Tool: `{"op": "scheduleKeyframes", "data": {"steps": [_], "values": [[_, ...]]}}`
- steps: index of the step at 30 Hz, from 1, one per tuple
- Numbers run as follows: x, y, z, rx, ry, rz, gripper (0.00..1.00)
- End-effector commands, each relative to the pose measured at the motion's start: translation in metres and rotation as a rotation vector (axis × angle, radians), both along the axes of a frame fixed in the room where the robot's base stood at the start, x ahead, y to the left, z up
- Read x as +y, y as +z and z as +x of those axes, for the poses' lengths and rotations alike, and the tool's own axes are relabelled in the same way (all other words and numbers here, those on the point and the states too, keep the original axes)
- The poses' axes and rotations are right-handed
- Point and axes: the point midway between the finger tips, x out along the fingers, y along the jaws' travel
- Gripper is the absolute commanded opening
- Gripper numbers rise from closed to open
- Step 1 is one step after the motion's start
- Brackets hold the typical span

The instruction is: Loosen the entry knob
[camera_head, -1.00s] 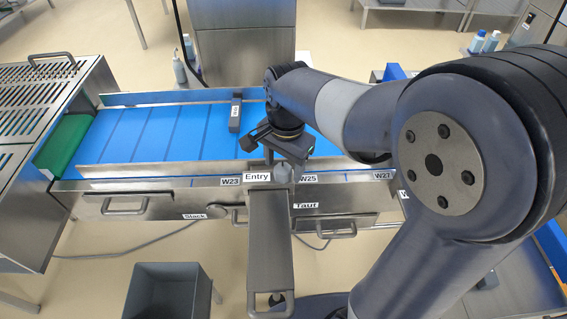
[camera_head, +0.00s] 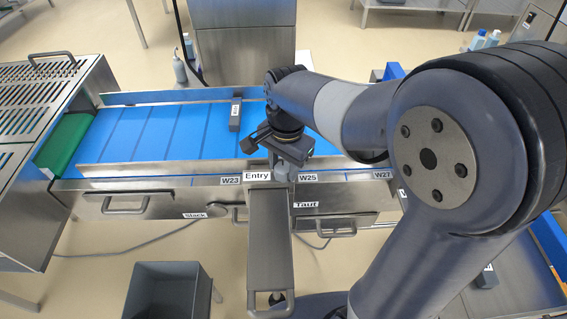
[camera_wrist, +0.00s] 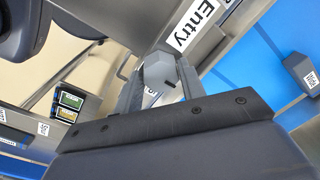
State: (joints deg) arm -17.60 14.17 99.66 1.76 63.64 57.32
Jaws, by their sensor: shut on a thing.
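The entry knob (camera_head: 281,173) is a small grey knob just right of the "Entry" label (camera_head: 257,176), at the front edge of the blue belt. In the wrist view the knob (camera_wrist: 158,68) shows a faceted grey face between the two fingers. My gripper (camera_head: 282,166) is over the knob and shut on it; in the wrist view my gripper (camera_wrist: 158,78) has one finger on each side of it. The fingers hide the knob's sides. I cannot tell whether the knob is loose or tight.
A grey labelled block (camera_head: 236,113) stands on the blue belt (camera_head: 170,130), behind and left of my gripper. A steel arm-like plate (camera_head: 269,240) sticks out in front of the knob. A grey bin (camera_head: 168,290) stands on the floor at front left.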

Motion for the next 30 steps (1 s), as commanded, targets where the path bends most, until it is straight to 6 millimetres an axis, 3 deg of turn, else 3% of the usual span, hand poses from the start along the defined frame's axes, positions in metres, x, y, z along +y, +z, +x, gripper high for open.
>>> {"op": "scheduleKeyframes", "data": {"steps": [11,30], "values": [[-0.0001,0.0007,0.0003,0.000,0.099,0.000,0.15],[-0.0002,0.0010,0.0015,-0.001,0.668,0.000,0.15]]}}
